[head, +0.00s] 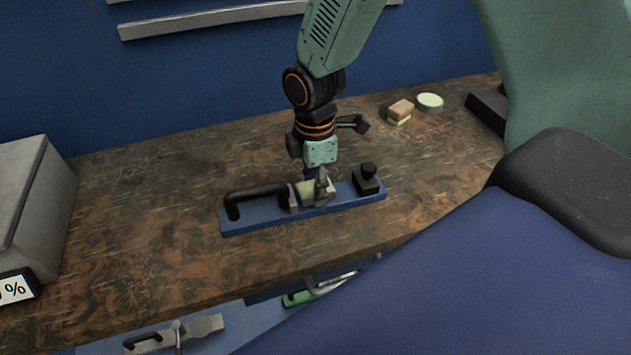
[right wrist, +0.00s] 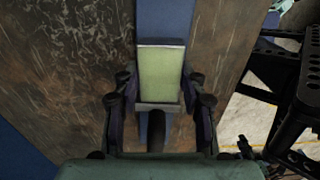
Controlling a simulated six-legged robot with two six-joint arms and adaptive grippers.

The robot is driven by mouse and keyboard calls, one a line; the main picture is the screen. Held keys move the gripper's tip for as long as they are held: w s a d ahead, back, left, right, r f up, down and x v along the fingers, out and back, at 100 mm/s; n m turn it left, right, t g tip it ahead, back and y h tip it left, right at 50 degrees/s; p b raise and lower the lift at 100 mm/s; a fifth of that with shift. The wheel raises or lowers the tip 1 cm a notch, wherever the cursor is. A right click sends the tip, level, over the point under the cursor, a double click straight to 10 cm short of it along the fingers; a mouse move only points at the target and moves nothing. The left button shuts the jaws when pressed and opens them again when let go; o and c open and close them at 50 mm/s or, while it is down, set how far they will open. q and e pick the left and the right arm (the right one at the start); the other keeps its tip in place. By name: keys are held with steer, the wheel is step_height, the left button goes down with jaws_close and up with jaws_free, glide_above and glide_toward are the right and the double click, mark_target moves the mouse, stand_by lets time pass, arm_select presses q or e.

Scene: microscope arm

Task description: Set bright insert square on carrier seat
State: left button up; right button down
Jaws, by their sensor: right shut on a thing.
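The bright insert (head: 308,190) is a pale yellow-green block at the middle of the blue carrier (head: 260,224), which has a black handle at its left end and a black knob at its right. My right gripper (head: 322,180) comes down from above and is shut on the insert. In the right wrist view the insert (right wrist: 161,75) lies between the fingers, roughly in line with the blue carrier strip (right wrist: 163,17). Grey edges show at its far and near ends. Whether it is fully down on the seat cannot be told. My left gripper is not in view.
A brown-and-pale block (head: 400,110) and a pale round disc (head: 430,102) sit behind on the wooden bench (head: 150,240). A grey box (head: 30,205) stands at the left. Tools lie below the bench's front edge. The bench left of the carrier is clear.

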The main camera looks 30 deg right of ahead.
steer(key=shift+s+d+f, duration=0.1)
steer(key=shift+d+f, duration=0.1)
steer(key=shift+f, duration=0.05)
steer(key=shift+a+f, duration=0.15)
steer(key=c, duration=1)
jaws_free()
steer(key=o, duration=0.3)
steer(key=shift+r, duration=0.3)
step_height(320, 180, up, 12)
steer(key=shift+f, duration=0.25)
